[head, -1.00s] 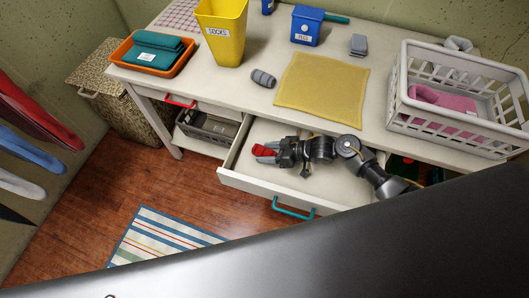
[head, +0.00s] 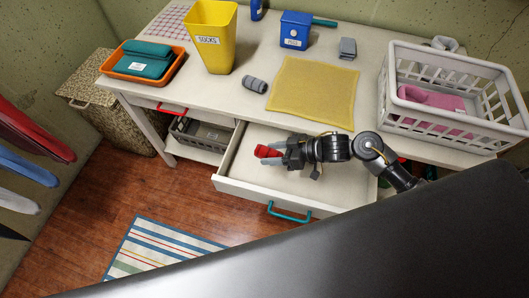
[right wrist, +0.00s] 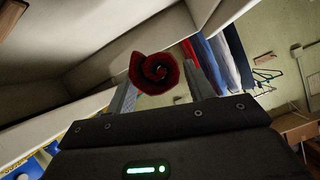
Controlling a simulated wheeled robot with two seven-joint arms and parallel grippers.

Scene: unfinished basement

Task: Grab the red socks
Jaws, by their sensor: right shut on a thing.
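The red socks (head: 263,153) are a rolled bundle between the fingertips of my right gripper (head: 270,156). In the right wrist view the rolled red socks (right wrist: 155,72) show a dark spiral end between the two grey fingers (right wrist: 160,85). My right gripper is shut on them, over the open white drawer (head: 250,186). Whether the socks touch the drawer floor is hard to tell. My left gripper does not show.
The table (head: 235,97) holds a yellow bin labelled SOCKS (head: 210,40), an orange tray (head: 128,69), grey rolled socks (head: 255,84), a yellow cloth (head: 313,92), a blue box (head: 294,30) and a white basket (head: 450,128). The drawer has a teal handle (head: 290,216).

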